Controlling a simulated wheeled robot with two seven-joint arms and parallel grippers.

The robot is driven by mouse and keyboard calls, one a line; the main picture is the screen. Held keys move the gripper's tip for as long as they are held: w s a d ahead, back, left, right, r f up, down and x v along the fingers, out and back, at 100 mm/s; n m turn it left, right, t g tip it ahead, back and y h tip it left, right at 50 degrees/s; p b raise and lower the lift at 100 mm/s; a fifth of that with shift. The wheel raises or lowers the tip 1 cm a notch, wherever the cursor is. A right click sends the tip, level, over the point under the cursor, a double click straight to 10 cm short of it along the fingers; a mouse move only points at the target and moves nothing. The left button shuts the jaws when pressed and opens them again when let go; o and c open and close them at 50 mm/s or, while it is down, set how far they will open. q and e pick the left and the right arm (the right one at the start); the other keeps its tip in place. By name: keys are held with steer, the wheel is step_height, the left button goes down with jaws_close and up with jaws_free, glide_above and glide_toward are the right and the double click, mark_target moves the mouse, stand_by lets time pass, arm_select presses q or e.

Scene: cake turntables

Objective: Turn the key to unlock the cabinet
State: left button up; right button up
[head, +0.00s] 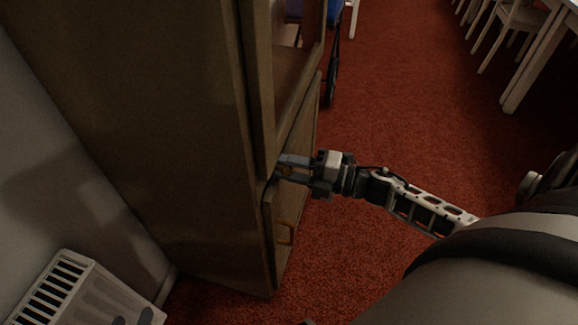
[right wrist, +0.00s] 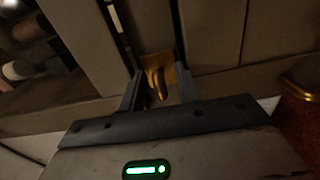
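The tall brown wooden cabinet (head: 150,110) fills the left of the head view. Its lower door (head: 296,195) faces right and looks shut. In the right wrist view a golden key (right wrist: 156,84) stands out from a brass lock plate (right wrist: 165,62). My right gripper (head: 280,168) is at the cabinet front, near the upper edge of the lower door. In the right wrist view the two fingers of the right gripper (right wrist: 159,92) are apart, one on each side of the key, with gaps visible. The key is hidden in the head view. My left gripper is not in view.
A brass handle (head: 285,232) sticks out from the lower door below my right gripper. A white vented heater (head: 75,290) stands by the wall at lower left. Red carpet (head: 400,90) is open to the right, with chairs (head: 515,28) and a table beyond.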

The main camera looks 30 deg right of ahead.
arm_select(q)
steer(key=shift+a+r+p, duration=0.2)
steer(key=shift+r+p, duration=0.2)
steer(key=shift+r, duration=0.25)
arm_select(e)
steer(key=v, duration=1.6)
